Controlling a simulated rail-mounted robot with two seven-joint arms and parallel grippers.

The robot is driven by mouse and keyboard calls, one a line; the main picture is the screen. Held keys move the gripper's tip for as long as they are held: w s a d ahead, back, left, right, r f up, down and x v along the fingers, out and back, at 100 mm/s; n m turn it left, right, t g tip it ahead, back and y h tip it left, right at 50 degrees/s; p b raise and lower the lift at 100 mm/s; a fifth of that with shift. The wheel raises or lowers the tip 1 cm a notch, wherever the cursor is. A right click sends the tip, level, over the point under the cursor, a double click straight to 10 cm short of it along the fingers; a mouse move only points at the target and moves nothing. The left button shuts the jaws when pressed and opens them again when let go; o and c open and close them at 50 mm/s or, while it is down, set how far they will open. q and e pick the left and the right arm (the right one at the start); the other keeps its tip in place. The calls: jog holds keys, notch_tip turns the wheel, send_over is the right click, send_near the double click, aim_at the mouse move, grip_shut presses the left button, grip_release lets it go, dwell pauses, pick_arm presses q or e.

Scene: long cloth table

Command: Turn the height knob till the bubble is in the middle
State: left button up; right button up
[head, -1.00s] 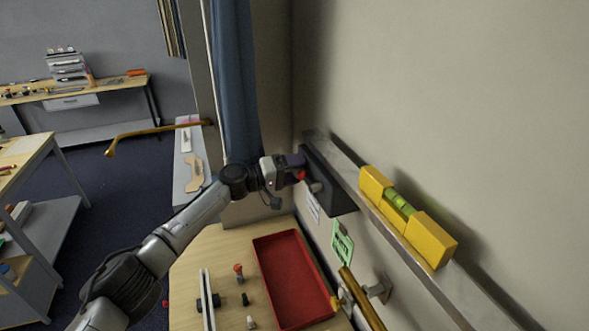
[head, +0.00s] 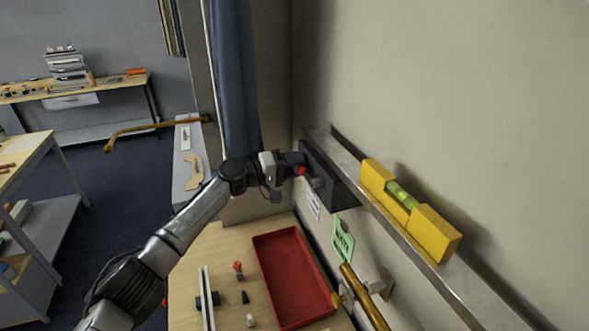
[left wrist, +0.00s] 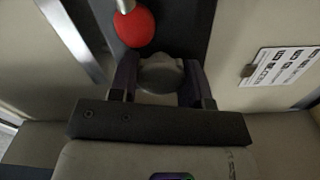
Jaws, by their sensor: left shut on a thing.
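My left gripper (head: 309,176) reaches the dark bracket (head: 325,170) at the far end of the metal rail. In the left wrist view its two fingers (left wrist: 158,82) are shut on a grey rounded knob (left wrist: 162,72), one on each side. The knob also shows small in the head view (head: 317,183). A red ball (left wrist: 133,27) on a rod is just beside the knob. A yellow spirit level (head: 433,233) with a green vial (head: 402,195) lies along the rail. The bubble's exact place is too small to tell. My right gripper is out of view.
A red tray (head: 290,280) sits on the wooden bench below, beside several small parts. A green tag (head: 342,240) hangs under the rail (head: 400,229). A brass bar (head: 365,297) runs along the wall below. A blue curtain (head: 235,85) hangs behind the arm.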

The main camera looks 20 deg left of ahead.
pick_arm(q)
jog(key=shift+d+f+n, duration=0.1)
jog(key=shift+n, duration=0.2)
jog(key=shift+n+b, duration=0.3)
jog(key=shift+r+n, duration=0.2)
jog(key=shift+n, duration=0.2)
jog(key=shift+n+p, duration=0.3)
jog(key=shift+n, duration=0.2)
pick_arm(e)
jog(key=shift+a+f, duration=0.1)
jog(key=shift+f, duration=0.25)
pick_arm(q)
jog(key=shift+f, duration=0.1)
jog(key=o, duration=0.9)
jog(key=shift+a, duration=0.2)
